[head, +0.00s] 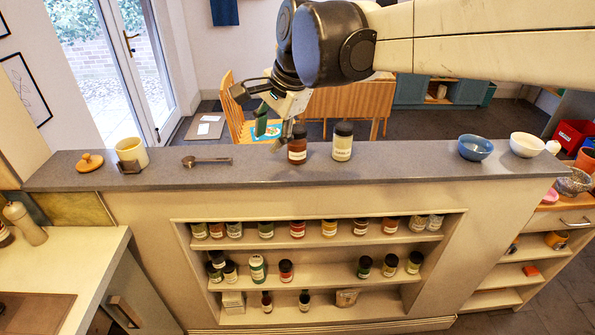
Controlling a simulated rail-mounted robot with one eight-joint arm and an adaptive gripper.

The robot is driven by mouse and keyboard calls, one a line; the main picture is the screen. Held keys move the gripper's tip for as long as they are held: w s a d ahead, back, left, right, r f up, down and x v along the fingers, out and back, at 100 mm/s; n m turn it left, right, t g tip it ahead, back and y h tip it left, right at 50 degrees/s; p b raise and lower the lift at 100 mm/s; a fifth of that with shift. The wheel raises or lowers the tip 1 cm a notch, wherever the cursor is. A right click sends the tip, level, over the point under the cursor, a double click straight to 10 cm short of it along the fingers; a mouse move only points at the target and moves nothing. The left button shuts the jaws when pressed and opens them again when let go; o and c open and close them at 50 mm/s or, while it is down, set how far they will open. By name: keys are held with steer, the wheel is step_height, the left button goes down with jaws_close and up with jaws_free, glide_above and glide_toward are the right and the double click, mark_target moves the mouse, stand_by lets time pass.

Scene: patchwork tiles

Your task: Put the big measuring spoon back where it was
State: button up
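A dark grey measuring spoon (207,161) lies flat on the grey counter top, left of the middle, with its bowl to the left and its handle to the right. It is the only spoon I can make out, so I cannot compare its size with others. My gripper (268,136) hangs down from the arm at upper middle, right of the spoon and apart from it. Its fingers look spread, with nothing visibly held. The tips are close to a brown jar with a dark lid (297,150), and I cannot tell the exact gap.
A second, pale-labelled jar (342,146) stands right of the brown jar. A cream mug (131,150), a small dark block (130,167) and a wooden lid (89,162) are at left. A blue bowl (475,148) and white bowl (526,145) are at right. Counter (410,160) between is clear.

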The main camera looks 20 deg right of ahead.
steer(key=s+d+f+n+t+h, duration=0.1)
steer(key=s+d+f+n, duration=0.2)
steer(key=s+n, duration=0.3)
steer(key=s+d+f+n+t+h, duration=0.1)
steer(key=s+f+n, duration=0.4)
steer(key=s, duration=0.7)
steer(key=d+n+t, duration=0.1)
steer(key=d, duration=0.1)
steer(key=shift+d, duration=0.4)
steer(key=shift+f, duration=0.1)
step_height(320, 180, down, 6)
steer(key=b, duration=0.6)
